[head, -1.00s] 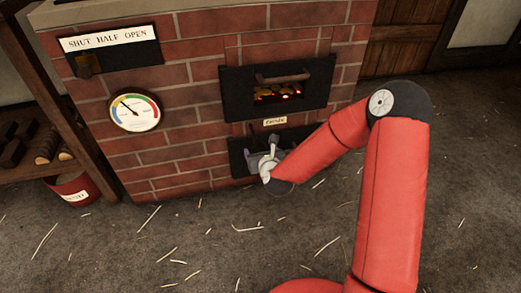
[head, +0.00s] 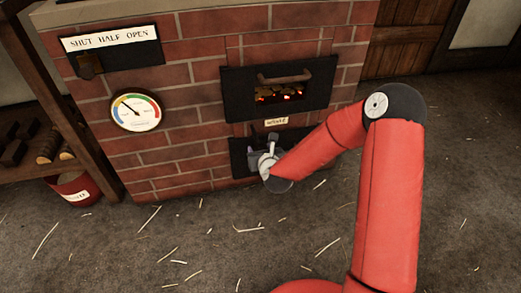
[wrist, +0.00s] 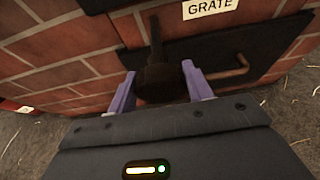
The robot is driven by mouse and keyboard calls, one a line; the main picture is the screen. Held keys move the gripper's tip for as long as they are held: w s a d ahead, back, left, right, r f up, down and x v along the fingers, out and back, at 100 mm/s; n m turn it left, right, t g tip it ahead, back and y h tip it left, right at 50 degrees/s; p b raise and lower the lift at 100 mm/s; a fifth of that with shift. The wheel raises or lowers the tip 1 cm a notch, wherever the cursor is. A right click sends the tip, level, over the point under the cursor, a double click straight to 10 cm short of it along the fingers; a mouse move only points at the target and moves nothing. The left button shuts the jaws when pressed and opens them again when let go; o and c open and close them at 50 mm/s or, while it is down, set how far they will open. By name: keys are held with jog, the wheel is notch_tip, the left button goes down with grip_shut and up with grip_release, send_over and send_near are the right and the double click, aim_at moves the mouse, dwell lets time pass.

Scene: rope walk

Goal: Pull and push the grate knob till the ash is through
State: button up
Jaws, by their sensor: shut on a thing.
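The dark grate knob (wrist: 160,80) sits between the two purple fingers of my gripper (wrist: 158,84) in the wrist view. My gripper is shut on it, and the fingers and hull hide part of it. A dark rod rises behind the knob. The white GRATE label (wrist: 210,8) is just above; it also shows small in the head view (head: 276,121). In the head view my gripper (head: 268,155) is low at the front of the brick furnace (head: 180,140). Glowing embers (head: 280,96) show in the fire opening above. I see no ash clearly.
A dark lower panel with a bent handle (wrist: 236,68) lies right of the knob. A dial gauge (head: 136,111) and a SHUT HALF OPEN plate (head: 110,38) are on the brick at left. A red bucket (head: 77,189) stands by the shelf. Straw litters the open floor.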

aim_at(261, 146)
jog(key=w, duration=0.2)
jog(key=w+a+b, duration=0.1)
jog(key=w, duration=0.1)
jog(key=w+b, duration=0.1)
jog(key=w, duration=0.1)
jog(key=shift+w+a, duration=0.15)
jog(key=shift+a, duration=0.25)
jog(key=shift+w+r, duration=0.15)
jog(key=o, duration=1.3)
jog(key=shift+o, duration=0.2)
jog(key=shift+v, duration=3.9)
jog(key=shift+f, duration=0.2)
